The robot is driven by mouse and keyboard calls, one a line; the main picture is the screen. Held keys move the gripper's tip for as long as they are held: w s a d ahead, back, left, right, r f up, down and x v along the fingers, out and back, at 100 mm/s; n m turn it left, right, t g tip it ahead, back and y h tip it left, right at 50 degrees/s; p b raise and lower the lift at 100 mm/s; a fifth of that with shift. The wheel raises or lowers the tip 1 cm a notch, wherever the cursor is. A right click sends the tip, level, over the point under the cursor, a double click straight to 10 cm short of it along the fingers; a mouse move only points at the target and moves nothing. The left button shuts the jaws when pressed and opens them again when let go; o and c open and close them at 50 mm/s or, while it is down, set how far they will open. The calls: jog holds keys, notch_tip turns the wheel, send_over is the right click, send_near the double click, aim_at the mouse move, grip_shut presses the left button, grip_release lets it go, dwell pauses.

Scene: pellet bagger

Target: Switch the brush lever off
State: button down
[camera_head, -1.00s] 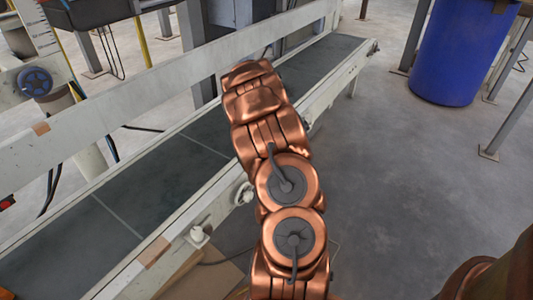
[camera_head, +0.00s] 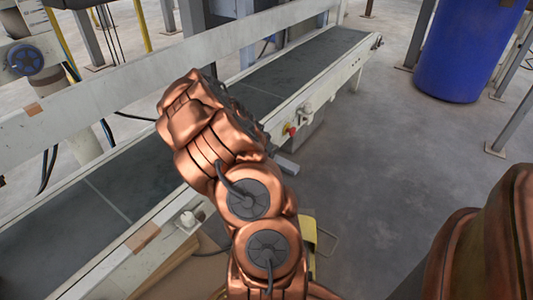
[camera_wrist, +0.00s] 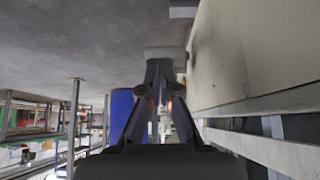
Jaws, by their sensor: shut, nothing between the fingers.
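My gripper (camera_wrist: 160,70) shows in the wrist view with its dark fingers together and nothing between them. A grey box-like part (camera_wrist: 165,53) lies just beyond the fingertips; I cannot tell whether they touch it. In the head view my copper arm hides most or all of the gripper. I cannot make out a brush lever for certain. A small control with a red knob on yellow (camera_head: 290,129) and a pale fitting (camera_head: 306,109) sit on the conveyor's near side rail, right of my arm.
The belt conveyor (camera_head: 130,185) runs diagonally behind my arm, with pale side rails. A white round fitting (camera_head: 187,218) sits on the near rail. A blue drum (camera_head: 465,55) stands at the upper right. The floor (camera_head: 360,170) between conveyor and drum is open.

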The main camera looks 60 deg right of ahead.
jog(key=shift+a+f+b, duration=0.3)
jog(key=shift+f, duration=0.3)
jog(key=shift+a+f+b, duration=0.25)
jog(key=shift+f, duration=0.3)
jog(key=shift+w+f, duration=0.1)
jog(key=a+f+p+v, duration=0.1)
jog(key=p+v, duration=0.2)
jog(key=v, duration=1)
jog(key=shift+a+p, duration=0.15)
jog(key=shift+p, duration=0.25)
jog(key=shift+r, duration=0.2)
